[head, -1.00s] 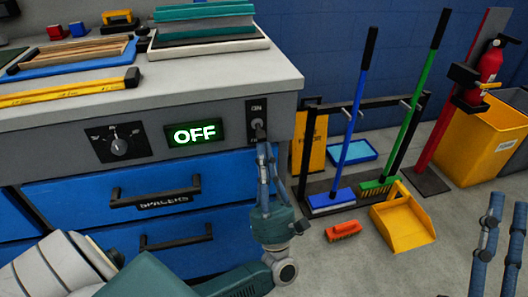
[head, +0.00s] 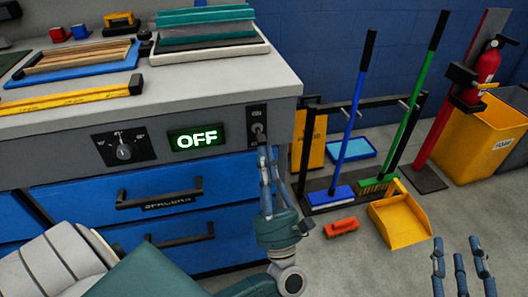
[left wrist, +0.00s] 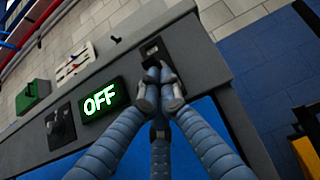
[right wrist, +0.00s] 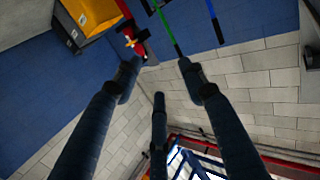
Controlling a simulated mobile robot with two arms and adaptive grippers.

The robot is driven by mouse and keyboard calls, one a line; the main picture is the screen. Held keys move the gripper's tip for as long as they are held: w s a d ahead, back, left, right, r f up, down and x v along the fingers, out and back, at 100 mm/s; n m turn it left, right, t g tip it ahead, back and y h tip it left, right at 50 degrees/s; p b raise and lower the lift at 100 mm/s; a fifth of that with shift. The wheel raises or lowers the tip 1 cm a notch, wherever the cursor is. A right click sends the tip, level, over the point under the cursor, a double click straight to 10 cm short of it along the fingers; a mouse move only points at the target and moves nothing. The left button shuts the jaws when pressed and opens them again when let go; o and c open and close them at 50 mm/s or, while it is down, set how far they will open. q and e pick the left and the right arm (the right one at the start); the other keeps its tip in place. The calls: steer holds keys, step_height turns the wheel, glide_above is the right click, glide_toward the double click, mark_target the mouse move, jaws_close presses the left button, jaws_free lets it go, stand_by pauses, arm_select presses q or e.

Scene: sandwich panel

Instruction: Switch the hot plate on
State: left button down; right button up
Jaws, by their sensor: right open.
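The switch plate (head: 257,124) with a small toggle is at the right end of the grey panel. It also shows in the left wrist view (left wrist: 153,48), its lower part hidden by my fingers. The display (head: 197,138) left of it reads OFF in lit letters, also in the left wrist view (left wrist: 101,99). My left gripper (head: 267,152) is just below the toggle, its fingertips (left wrist: 158,82) drawn together and pointing up at it. I cannot tell whether they touch it. My right gripper (head: 463,250) is open and empty over the floor at the lower right.
A dial (head: 123,150) sits left of the display. Blue drawers (head: 160,205) with dark handles are below. The worktop holds a yellow level (head: 70,101) and stacked trays. Right of the bench stand brooms, a yellow dustpan (head: 399,222) and an orange brush (head: 342,227) on the floor.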

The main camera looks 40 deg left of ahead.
arm_select(q)
steer(key=shift+s+d+r+g+h+p, duration=0.15)
steer(key=shift+r+g+h+p, duration=0.15)
steer(key=shift+g+p, duration=0.25)
steer(key=shift+s+d+r+g+h+p, duration=0.1)
steer(key=shift+r+g+h+p, duration=0.2)
steer(key=shift+p, duration=0.35)
arm_select(e)
steer(key=s+d+f+g+h, duration=0.1)
steer(key=s+d+f+g, duration=0.1)
steer(key=f, duration=0.5)
steer(key=s+d+f+g+h, duration=0.1)
steer(key=s+f+g, duration=0.4)
steer(key=f, duration=0.1)
steer(key=shift+s+d+f+g, duration=0.3)
steer(key=shift+d+f, duration=0.1)
arm_select(q)
steer(key=shift+f, duration=0.1)
